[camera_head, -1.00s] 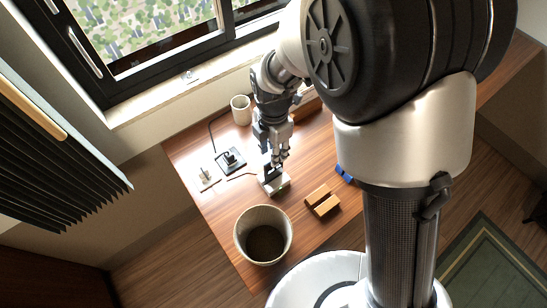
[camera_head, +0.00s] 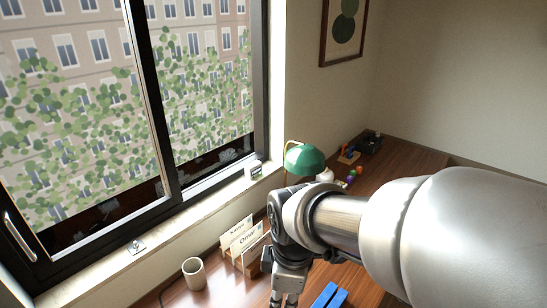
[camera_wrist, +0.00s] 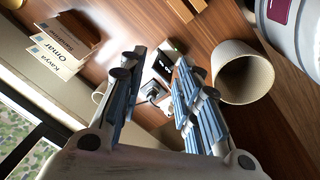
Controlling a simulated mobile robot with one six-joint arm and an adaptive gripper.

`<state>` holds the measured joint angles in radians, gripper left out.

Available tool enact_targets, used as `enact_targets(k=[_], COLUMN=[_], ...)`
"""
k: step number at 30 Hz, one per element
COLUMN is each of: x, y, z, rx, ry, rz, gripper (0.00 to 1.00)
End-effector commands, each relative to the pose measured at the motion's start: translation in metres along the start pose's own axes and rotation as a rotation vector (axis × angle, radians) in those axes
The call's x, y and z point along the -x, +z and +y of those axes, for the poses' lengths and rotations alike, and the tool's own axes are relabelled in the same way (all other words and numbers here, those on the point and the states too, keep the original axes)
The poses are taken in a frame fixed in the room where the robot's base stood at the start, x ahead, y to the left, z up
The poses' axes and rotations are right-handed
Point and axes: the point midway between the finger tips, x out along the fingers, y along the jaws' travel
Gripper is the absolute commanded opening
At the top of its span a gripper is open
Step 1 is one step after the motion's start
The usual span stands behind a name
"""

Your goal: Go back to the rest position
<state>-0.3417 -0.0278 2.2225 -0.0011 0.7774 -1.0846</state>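My gripper (camera_wrist: 158,66) is open in the wrist view, its two blue-grey fingers apart with nothing held between them. The wooden desk shows beyond the fingers. In the head view my gripper (camera_head: 285,298) hangs at the bottom edge, right of the cup, with its tips cut off by the frame. My arm reaches in from the right.
A cream cup (camera_head: 194,273) stands beside a card holder with name cards (camera_head: 240,236). A blue block (camera_head: 330,297) lies right of my gripper. A green lamp (camera_head: 304,159) stands farther back. The wrist view shows a cream bin (camera_wrist: 243,72) and a black-and-white device (camera_wrist: 166,60).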

Motion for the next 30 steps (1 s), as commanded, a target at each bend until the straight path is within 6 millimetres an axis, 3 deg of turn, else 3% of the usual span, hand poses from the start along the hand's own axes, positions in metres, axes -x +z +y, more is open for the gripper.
enact_targets(k=[1,6,15,21,30], x=[0.016,0.054,0.090,0.095,0.095], y=[0.015,0.057,0.114,0.128,0.130], z=[-0.003,-0.024,-0.073,-0.092,-0.095], rx=[-0.117,-0.516,-1.159,-1.376,-1.413], ry=[0.027,0.092,0.192,0.221,0.224], rz=[0.009,0.038,0.120,0.158,0.163], gripper=[0.31,0.31,0.31,0.31,0.31])
